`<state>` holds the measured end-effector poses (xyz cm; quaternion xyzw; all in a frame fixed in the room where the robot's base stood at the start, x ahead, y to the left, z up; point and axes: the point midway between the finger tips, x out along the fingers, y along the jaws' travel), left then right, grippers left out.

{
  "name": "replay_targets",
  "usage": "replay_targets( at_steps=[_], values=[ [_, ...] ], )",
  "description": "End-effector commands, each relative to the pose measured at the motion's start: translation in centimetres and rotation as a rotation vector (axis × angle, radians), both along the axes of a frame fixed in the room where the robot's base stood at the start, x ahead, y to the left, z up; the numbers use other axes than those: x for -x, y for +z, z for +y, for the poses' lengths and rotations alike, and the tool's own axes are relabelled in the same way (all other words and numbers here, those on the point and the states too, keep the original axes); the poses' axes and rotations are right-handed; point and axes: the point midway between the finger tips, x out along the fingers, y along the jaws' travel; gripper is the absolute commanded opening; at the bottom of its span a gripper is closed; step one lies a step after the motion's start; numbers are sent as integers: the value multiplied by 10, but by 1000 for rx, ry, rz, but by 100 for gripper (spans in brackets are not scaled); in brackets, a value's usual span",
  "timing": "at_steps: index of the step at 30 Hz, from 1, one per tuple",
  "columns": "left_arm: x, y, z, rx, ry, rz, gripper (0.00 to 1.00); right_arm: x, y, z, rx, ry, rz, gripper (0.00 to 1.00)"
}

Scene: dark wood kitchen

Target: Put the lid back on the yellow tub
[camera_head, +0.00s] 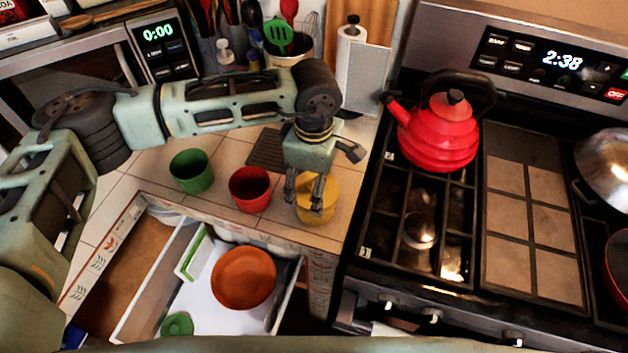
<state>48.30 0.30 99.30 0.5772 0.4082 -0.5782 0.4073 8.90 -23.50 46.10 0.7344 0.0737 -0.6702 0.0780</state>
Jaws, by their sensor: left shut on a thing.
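The yellow tub (327,209) stands on the tiled counter near its front right corner. My left gripper (304,203) points down right over the tub, its dark fingers in front of the tub's upper part. It is shut on what appears to be the yellow lid, at the top of the tub. The fingers hide most of the lid, and I cannot tell whether it rests on the rim. My right gripper is out of view.
A red tub (250,190) and a green tub (191,171) stand left of the yellow one. Below, an open drawer holds an orange bowl (243,278) and a round green piece (177,325). A red kettle (440,130) sits on the stove at right.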

Motion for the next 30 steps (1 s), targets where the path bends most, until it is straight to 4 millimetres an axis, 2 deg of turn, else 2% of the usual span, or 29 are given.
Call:
replay_targets(
  at_steps=[30],
  values=[
    [0, 0, 0, 0, 1, 0, 61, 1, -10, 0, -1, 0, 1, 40]
  ],
)
